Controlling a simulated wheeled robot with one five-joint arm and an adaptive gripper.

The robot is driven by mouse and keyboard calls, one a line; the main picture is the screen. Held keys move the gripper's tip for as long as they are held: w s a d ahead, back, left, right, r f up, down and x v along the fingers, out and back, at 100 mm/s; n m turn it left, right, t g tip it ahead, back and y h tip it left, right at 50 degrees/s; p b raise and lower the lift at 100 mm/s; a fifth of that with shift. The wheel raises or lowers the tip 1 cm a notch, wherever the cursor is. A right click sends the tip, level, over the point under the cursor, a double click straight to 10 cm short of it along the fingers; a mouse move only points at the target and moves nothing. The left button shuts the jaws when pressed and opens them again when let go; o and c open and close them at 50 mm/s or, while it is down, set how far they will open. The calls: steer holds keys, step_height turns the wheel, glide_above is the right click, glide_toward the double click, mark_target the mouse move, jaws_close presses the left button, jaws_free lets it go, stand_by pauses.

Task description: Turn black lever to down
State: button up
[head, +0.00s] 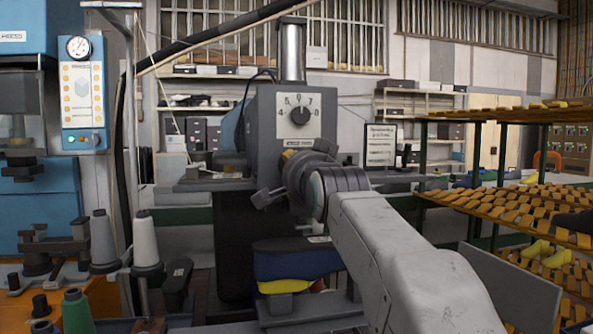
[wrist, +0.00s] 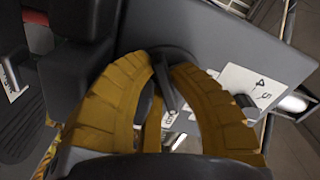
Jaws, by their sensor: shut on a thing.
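The black lever (wrist: 166,88) is a short dark bar on the grey machine face in the wrist view. The bar runs slightly slanted in that picture. In the head view my gripper and wrist cover the lever, so its angle cannot be read there. The grey machine (head: 268,118) stands in the middle of the head view. My wrist is in front of it, below the numbered dial.
The black numbered dial knob (head: 300,116) sits on the machine's upper front. A blue machine with a gauge (head: 78,46) and thread spools (head: 145,240) stand at left. Racks of yellow-brown slats (head: 510,207) fill the right.

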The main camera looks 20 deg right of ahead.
jaws_close()
steer(key=shift+a+r+m, duration=0.1)
steer(key=shift+m, duration=0.7)
steer(key=o, duration=0.8)
jaws_free()
steer(key=shift+v, duration=6)
